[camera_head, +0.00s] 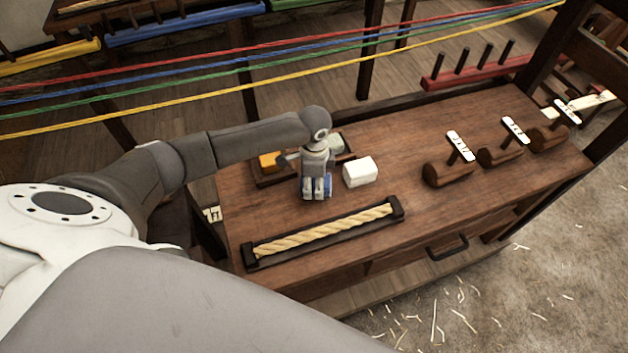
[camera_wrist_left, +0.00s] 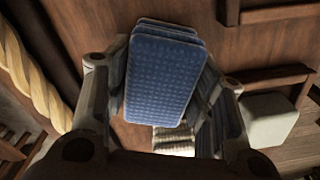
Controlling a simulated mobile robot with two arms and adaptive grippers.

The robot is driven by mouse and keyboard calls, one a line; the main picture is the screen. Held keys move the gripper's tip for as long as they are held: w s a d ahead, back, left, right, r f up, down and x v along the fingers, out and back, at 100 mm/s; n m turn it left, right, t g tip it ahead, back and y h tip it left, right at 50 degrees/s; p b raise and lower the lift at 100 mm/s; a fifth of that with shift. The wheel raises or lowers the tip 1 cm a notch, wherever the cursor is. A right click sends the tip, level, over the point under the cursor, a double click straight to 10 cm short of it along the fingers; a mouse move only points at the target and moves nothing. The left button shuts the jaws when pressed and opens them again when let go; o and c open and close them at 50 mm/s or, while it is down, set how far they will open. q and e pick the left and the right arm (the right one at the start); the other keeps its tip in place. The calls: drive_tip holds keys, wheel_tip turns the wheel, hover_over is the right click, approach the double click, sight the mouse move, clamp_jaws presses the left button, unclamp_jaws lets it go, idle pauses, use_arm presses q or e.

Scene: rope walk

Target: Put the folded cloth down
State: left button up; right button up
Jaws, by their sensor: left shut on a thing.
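The folded cloth (camera_wrist_left: 163,75) is blue, with several layers, and fills the middle of the left wrist view between my left fingers. In the head view only a small blue part of the cloth (camera_head: 328,184) shows at the fingertips. My left gripper (camera_head: 316,188) is shut on the cloth, pointing down over the wooden bench (camera_head: 440,210). I cannot tell whether the cloth touches the bench top. My right gripper is not in view.
A white block (camera_head: 360,172) stands just right of my left gripper. A tray with a yellow block (camera_head: 270,161) lies behind it. A rope in a dark holder (camera_head: 325,232) lies in front. Wooden blocks with labels (camera_head: 448,172) stand at right. Coloured ropes (camera_head: 250,62) stretch above the bench's back.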

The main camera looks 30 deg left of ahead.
sight(314, 180)
use_arm(q)
drive_tip(key=shift+f, duration=0.15)
drive_tip(key=o, duration=0.9)
wheel_tip(314, 180, up, 12)
drive_tip(key=b, duration=0.1)
drive_tip(key=shift+r, duration=0.2)
